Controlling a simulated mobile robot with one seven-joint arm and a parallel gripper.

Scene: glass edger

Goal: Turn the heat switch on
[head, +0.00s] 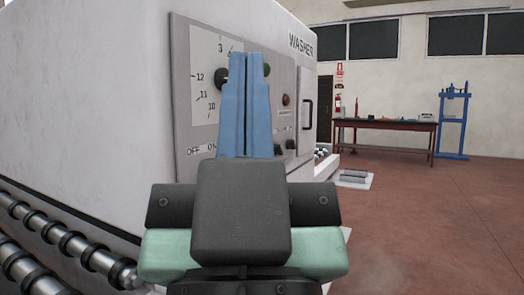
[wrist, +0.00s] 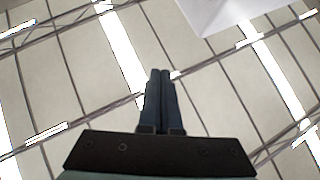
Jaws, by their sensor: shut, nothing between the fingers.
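The control panel (head: 203,125) is on the side of the white machine marked WASHER (head: 130,90). It has a dial with numbers and a dark knob (head: 221,78), and OFF and ON labels below it. A green button (head: 267,70), a red button (head: 286,99) and small dark knobs (head: 291,144) sit further right. I cannot tell which control is the heat switch; my fingers hide part of the panel. My gripper (head: 247,56) is shut and empty, its blue fingers pointing up in front of the panel. It also shows in the wrist view (wrist: 160,72), against the ceiling.
Metal rollers (head: 70,245) run along the machine's base at lower left. A dark handle (head: 308,114) is at the panel's far end. A red-brown workbench (head: 385,124) and a blue press frame (head: 453,122) stand at the back right. The floor (head: 430,220) at right is clear.

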